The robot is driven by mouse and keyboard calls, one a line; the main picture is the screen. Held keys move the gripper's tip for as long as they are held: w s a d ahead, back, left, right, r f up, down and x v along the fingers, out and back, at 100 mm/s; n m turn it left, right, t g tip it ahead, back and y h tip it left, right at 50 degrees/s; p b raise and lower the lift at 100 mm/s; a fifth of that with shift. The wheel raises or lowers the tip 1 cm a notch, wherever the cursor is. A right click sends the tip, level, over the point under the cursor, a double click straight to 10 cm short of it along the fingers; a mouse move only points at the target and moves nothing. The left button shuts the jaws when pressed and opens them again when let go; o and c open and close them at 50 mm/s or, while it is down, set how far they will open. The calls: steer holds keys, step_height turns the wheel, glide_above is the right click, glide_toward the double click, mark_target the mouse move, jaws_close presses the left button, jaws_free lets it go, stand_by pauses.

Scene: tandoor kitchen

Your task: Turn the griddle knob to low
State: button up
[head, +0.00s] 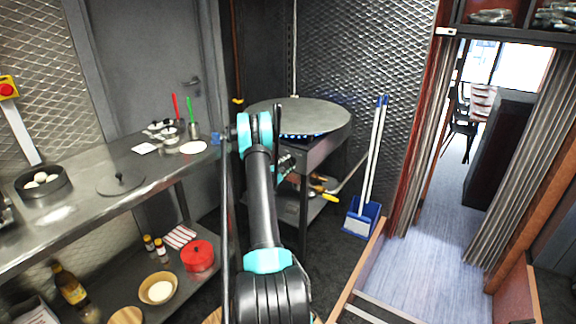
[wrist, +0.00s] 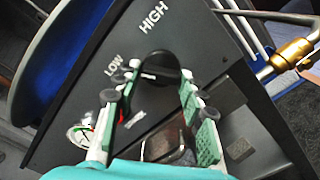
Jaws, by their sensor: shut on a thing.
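The black griddle knob (wrist: 160,68) sits on the dark front panel (wrist: 62,110) in the wrist view, just beside the HIGH label (wrist: 154,17). The LOW label (wrist: 113,64) is to the knob's left. My gripper (wrist: 160,80) is shut on the knob, with green-padded fingers on either side. I cannot make out where the knob's pointer faces. In the head view, the round griddle (head: 310,114) has blue flames under its rim. My gripper (head: 287,165) shows at its stand, and my arm hides the knob there.
A brass valve (wrist: 291,54) with a pipe is right of the panel, and a small dial gauge (wrist: 80,134) is at its lower left. A steel counter (head: 135,170) with utensils stands left of my arm. A blue dustpan (head: 361,217) and broom stand to the right.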

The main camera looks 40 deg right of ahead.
steer(key=shift+a+n, duration=0.1)
steer(key=shift+n, duration=0.5)
steer(key=shift+c, duration=0.3)
steer(key=o, duration=1.2)
steer(key=shift+c, duration=0.2)
steer(key=v, duration=0.7)
steer(key=shift+a, duration=0.2)
steer(key=shift+s+f, duration=0.1)
